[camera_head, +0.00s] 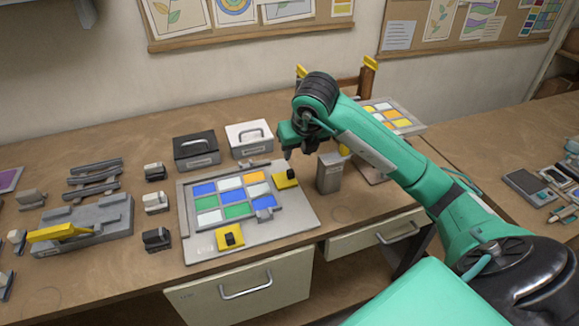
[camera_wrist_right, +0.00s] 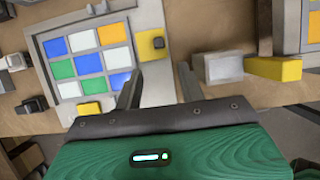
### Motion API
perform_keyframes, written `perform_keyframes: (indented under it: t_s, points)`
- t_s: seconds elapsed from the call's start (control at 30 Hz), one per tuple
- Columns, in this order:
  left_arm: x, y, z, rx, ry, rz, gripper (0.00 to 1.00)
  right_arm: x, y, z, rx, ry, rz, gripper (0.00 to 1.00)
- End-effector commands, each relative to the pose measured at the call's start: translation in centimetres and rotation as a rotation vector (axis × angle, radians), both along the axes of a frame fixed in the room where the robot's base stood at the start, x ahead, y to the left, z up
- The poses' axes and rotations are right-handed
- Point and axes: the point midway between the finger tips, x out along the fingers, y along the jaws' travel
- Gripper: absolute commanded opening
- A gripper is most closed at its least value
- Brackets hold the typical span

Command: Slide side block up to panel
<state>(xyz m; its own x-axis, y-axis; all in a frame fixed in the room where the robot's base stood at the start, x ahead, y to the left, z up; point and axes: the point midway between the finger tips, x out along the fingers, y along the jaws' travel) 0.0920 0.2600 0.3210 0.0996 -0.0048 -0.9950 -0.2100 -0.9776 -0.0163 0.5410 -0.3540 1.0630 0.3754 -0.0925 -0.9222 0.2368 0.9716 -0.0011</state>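The panel of blue, white, green and orange glass tiles (camera_head: 208,204) lies on a grey board (camera_head: 297,218) on the bench. A yellow side block with a black knob (camera_head: 285,180) sits at the panel's right edge; it also shows in the right wrist view (camera_wrist_right: 151,44). A narrow grey strip separates them there. A second yellow block with a black knob (camera_head: 230,238) is at the panel's front edge. My right gripper (camera_head: 288,153) hangs above the side block. Its fingers are apart and empty in the right wrist view (camera_wrist_right: 158,88). My left gripper is out of view.
A grey container (camera_head: 330,173) with something yellow at its top stands close to the right of the side block. Black (camera_head: 195,149) and white (camera_head: 249,138) cases stand behind the panel. A grey fixture with a yellow lever (camera_head: 92,225) lies left.

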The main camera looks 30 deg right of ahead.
Motion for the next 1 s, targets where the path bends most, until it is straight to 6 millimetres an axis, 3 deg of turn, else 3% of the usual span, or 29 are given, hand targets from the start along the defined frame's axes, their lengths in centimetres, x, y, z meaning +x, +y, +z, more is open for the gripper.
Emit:
perform_keyframes:
  t_s: [0.1,0.2,0.5,0.7,0.97,1.0]
  points:
    - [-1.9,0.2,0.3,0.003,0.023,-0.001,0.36,0.9,-0.2,-2.5,0.002,0.008,-0.001,0.40]
    - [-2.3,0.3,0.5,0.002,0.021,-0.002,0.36,1.7,-0.4,-4.5,0.003,0.008,0.000,0.40]
    - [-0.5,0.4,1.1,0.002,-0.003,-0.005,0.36,3.7,-0.8,-9.2,0.003,0.003,0.001,0.40]
    - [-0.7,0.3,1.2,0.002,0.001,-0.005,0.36,4.2,-1.0,-10.4,0.001,0.002,0.000,0.40]
    - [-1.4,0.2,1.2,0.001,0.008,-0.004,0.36,4.2,-1.0,-10.5,0.002,0.001,0.002,0.40]
    - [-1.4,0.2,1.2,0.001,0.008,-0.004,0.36,4.2,-1.0,-10.5,0.002,0.001,0.002,0.34]
